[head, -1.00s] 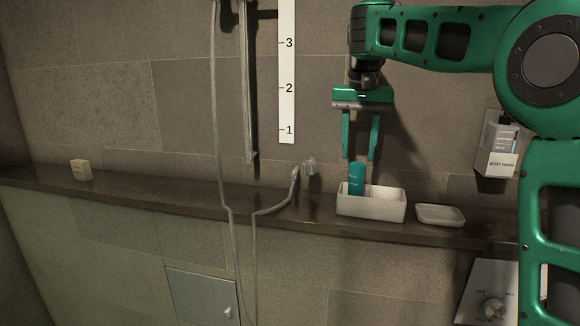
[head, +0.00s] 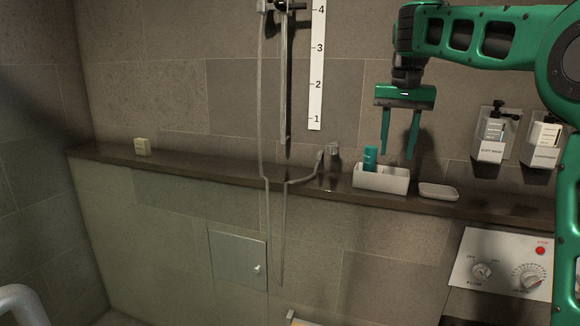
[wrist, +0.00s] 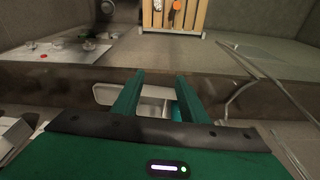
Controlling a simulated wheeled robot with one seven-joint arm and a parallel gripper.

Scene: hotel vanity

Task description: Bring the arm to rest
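My gripper (head: 399,134) is open and empty, its two green fingers pointing down above the shelf. It also shows in the wrist view (wrist: 160,92), fingers apart with nothing between them. Below it, a white divided caddy (head: 383,180) stands on the dark shelf (head: 230,176). A teal bottle (head: 370,158) stands upright in the caddy's left compartment, clear of the fingers. In the wrist view the caddy (wrist: 104,94) lies beyond the fingers, partly hidden by them.
A soap dish (head: 438,192) sits right of the caddy. Two wall dispensers (head: 490,145) hang further right, above a control panel (head: 500,262). A shower hose (head: 264,120) hangs left of the gripper.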

